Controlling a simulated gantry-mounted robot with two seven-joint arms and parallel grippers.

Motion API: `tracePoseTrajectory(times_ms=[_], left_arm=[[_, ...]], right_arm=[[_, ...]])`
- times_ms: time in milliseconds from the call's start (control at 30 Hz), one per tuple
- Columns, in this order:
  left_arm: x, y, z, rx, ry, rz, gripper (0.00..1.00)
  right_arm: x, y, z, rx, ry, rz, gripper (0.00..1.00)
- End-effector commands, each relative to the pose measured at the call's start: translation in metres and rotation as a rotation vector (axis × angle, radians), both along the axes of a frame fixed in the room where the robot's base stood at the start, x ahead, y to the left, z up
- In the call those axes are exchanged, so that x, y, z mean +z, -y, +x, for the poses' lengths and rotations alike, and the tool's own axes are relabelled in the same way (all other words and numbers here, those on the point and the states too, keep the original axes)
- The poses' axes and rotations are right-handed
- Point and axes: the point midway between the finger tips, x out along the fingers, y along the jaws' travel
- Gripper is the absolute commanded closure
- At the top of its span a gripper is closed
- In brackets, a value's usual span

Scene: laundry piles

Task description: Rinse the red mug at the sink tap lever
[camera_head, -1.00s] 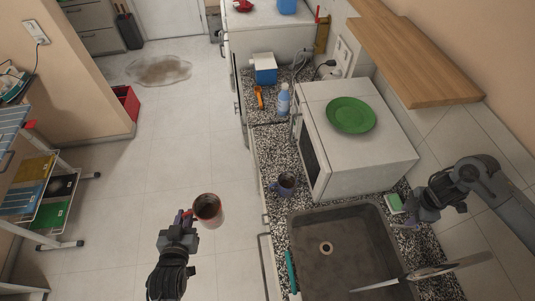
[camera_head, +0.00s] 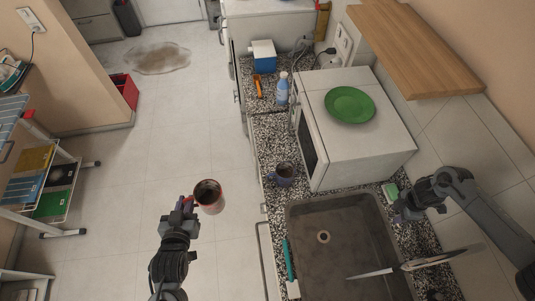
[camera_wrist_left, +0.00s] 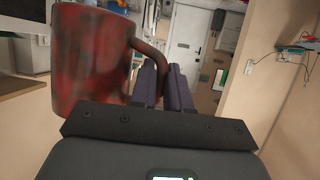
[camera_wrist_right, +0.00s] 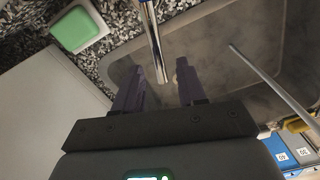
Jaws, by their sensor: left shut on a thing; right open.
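The red mug (camera_head: 210,198) is held in the air over the floor, left of the counter. My left gripper (camera_head: 187,205) is shut on its handle; the left wrist view shows the mug's mottled red side (camera_wrist_left: 92,58) beside the fingers. My right gripper (camera_head: 399,213) is open at the sink's right rim. In the right wrist view, a chrome rod (camera_wrist_right: 152,40) passes between or just in front of its fingers; I cannot tell whether they touch. The sink (camera_head: 308,262) looks empty. A long metal tap part (camera_head: 370,273) reaches over it.
A dark mug (camera_head: 282,175) stands on the speckled counter beside the microwave (camera_head: 365,150), which bears a green plate (camera_head: 350,103). A green-topped sponge (camera_head: 390,192) lies by the sink's back right corner. A teal item (camera_head: 288,260) lies along its left rim. A bottle (camera_head: 282,90) stands farther back.

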Motion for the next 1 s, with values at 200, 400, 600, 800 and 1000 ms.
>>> tracePoseTrajectory(times_ms=[200, 400, 600, 800, 1000], left_arm=[[0.0025, 0.0001, 0.0005, 0.0, 0.003, -0.001, 1.0], [0.0024, 0.0, 0.0005, 0.0, 0.003, -0.001, 1.0], [0.0024, 0.0, 0.0005, 0.0, 0.003, -0.001, 1.0], [0.0024, 0.0, 0.0005, 0.0, 0.003, -0.001, 1.0], [0.0025, 0.0001, 0.0004, 0.0, 0.003, -0.001, 1.0]], right_arm=[[-0.0107, 0.0001, -0.0006, 0.0, -0.001, -0.001, 0.6], [-0.0116, 0.0, -0.0005, 0.001, 0.0, -0.001, 0.6], [-0.0113, -0.0001, -0.0004, 0.0, 0.0, 0.0, 0.78], [-0.0112, 0.0, -0.0004, 0.0, 0.0, 0.0, 1.0], [-0.011, -0.0001, -0.0004, 0.0, -0.001, 0.0, 1.0]])
